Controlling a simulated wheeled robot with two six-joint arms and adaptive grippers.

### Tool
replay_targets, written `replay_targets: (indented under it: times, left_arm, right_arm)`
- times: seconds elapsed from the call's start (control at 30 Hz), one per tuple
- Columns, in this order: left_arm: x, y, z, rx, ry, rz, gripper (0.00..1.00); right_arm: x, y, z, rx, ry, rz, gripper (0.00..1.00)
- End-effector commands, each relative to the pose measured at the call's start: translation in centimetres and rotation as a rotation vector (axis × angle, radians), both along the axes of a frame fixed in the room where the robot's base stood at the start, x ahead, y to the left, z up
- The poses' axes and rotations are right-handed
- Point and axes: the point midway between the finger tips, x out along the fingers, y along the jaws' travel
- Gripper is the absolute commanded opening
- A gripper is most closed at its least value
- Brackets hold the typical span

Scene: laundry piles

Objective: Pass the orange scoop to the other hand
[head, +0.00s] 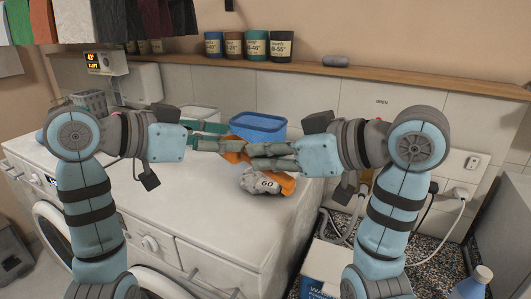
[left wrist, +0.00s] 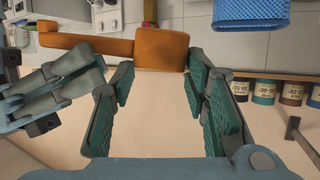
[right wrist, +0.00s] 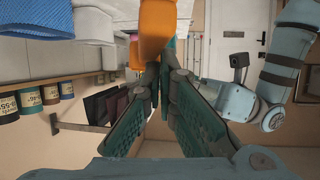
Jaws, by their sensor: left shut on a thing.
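The orange scoop (left wrist: 160,50) has a wide part and a long handle (left wrist: 80,45), which runs left in the left wrist view. My left gripper (head: 222,147) is shut on the wide part, with one finger on each side; its fingertips (left wrist: 160,65) show this. My right gripper (head: 258,150) comes in from the right beside the handle end. In the right wrist view its fingertips (right wrist: 161,68) are close together just in front of the scoop (right wrist: 158,28). I cannot tell whether they grip the handle. In the head view the grippers mostly hide the scoop.
A grey and orange bag (head: 265,182) lies on the white machine top (head: 175,205) below the grippers. A blue basket (head: 258,125) stands behind them, with a white one (head: 198,113) to its left. Several tins (head: 256,46) stand on the back shelf. The front machine top is clear.

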Motion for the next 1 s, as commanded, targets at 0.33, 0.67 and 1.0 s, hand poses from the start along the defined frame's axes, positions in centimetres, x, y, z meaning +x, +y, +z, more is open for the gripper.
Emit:
replay_targets:
  times: [0.33, 0.67, 1.0]
  left_arm:
    - [0.0, 0.1, -0.1, 0.004, 0.001, 0.002, 0.11]
    - [0.0, 0.1, -0.1, 0.004, 0.002, 0.002, 0.11]
    - [0.0, 0.1, -0.1, 0.004, 0.002, 0.002, 0.10]
  right_arm:
    - [0.1, -0.1, 0.0, -0.002, -0.001, -0.005, 0.27]
    - [0.0, -0.1, 0.1, 0.000, -0.002, -0.004, 0.38]
    - [-2.7, -3.9, 2.0, -0.003, -0.008, -0.009, 0.38]
